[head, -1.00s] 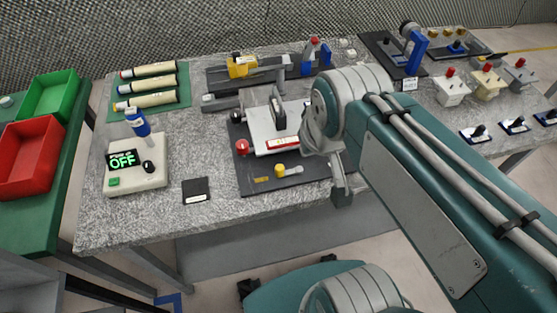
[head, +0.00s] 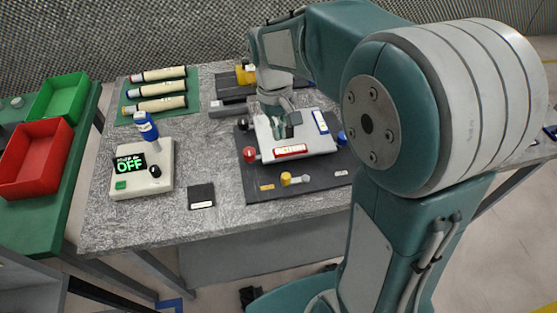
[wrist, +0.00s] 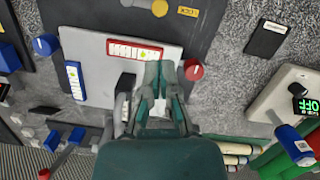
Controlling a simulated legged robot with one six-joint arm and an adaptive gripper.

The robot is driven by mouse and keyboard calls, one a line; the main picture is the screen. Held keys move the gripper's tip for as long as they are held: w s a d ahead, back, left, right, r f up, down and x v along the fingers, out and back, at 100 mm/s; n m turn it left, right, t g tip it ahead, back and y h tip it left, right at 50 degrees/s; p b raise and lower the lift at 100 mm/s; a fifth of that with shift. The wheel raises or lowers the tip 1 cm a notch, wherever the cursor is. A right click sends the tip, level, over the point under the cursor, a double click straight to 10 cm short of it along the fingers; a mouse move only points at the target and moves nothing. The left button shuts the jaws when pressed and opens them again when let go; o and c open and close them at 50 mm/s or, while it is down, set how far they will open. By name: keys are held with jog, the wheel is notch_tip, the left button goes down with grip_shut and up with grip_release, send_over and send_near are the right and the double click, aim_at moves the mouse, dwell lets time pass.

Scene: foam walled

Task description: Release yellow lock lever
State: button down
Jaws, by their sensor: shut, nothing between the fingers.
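The yellow-ended lock lever (head: 286,178) is at the front of the dark base board (head: 310,187), its grey arm pointing right in the head view. In the wrist view its yellow end (wrist: 160,8) is at the top edge, beside a small yellow label (wrist: 188,12); the rest of the lever is partly cut off. A pale plate (head: 265,134) lies on the board behind the lever. My gripper (head: 281,118) is over this plate, away from the lever. In the wrist view my gripper (wrist: 160,74) has its fingers together, empty, beside a black handle (wrist: 126,84).
A red knob (head: 249,155) and a blue knob (head: 342,137) flank the plate. A box with an OFF display (head: 150,180) and a black pad (head: 201,196) stand to the left. My arm hides the bench's right side.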

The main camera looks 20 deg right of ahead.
aim_at(295, 178)
jog(key=shift+w+a+f+g, duration=0.25)
jog(key=shift+w+f+g, duration=0.15)
jog(key=shift+w+f, duration=0.55)
jog(key=shift+s+f, duration=0.1)
jog(key=shift+s, duration=0.1)
jog(key=x, duration=1)
jog(key=shift+d, duration=0.15)
